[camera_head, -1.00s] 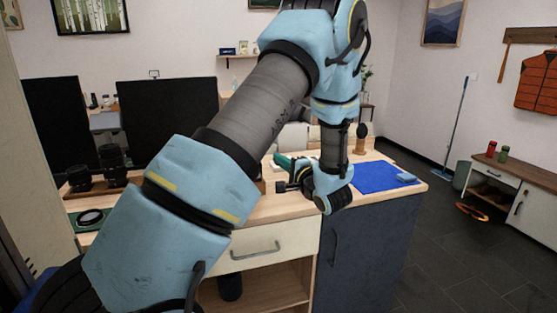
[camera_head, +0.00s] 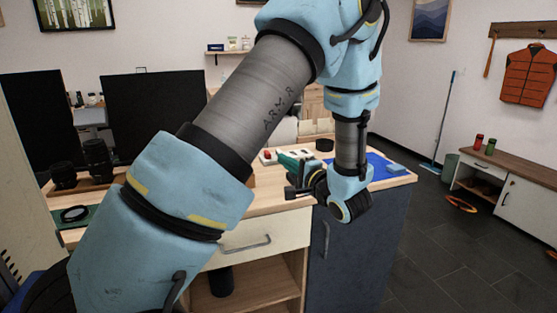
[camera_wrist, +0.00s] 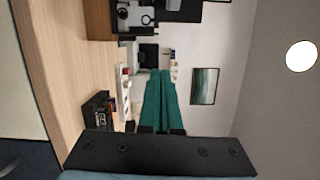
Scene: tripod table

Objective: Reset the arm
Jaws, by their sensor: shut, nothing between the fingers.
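My light-blue arm crosses the head view from lower left to top centre, then bends down to the wrist. My gripper (camera_head: 282,156) hangs in front of and over the worktop (camera_head: 268,200), with its green fingers pointing away to the back left. In the wrist view the green fingers (camera_wrist: 165,74) lie side by side, shut and empty. They appear clear of every object there. My arm hides part of the worktop and of the blue mat (camera_head: 377,164).
Dark cylinders (camera_head: 98,158) and a black monitor (camera_head: 155,108) stand on the left. A low bench (camera_head: 510,172) with red and green cans stands far right. The dark floor between is open.

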